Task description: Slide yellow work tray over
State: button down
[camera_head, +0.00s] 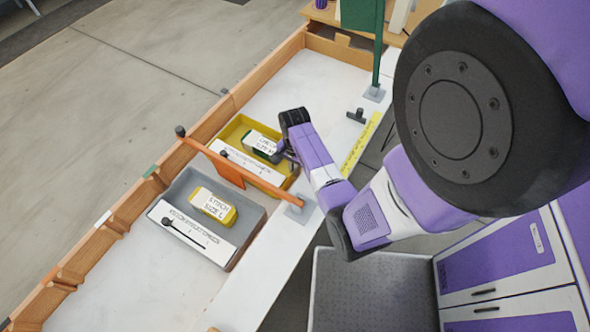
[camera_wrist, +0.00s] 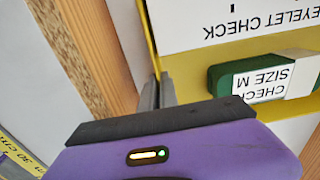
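The yellow work tray (camera_head: 231,130) lies on the white bench top, with a white printed label strip along its near side. A dark green block with a "CHECK SIZE M" label (camera_head: 262,143) sits in it. My gripper (camera_head: 289,158) is at the tray's right edge. In the wrist view, the tray's yellow wall (camera_wrist: 188,72) runs down between the two grey fingers (camera_wrist: 158,92). They are close together and look shut on that wall. The fingertips are small and partly hidden by my arm in the head view.
An orange bar (camera_head: 235,165) on a post crosses between the yellow tray and a grey tray (camera_head: 255,222) holding a yellow block. A wooden rim (camera_head: 215,112) borders the bench. White bench beyond the yellow tray is clear.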

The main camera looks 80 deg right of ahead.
jog(key=c, duration=1.5)
grip_release()
jog(key=shift+c, duration=0.2)
jog(key=shift+r+b, duration=0.35)
jog(key=shift+r, duration=3.55)
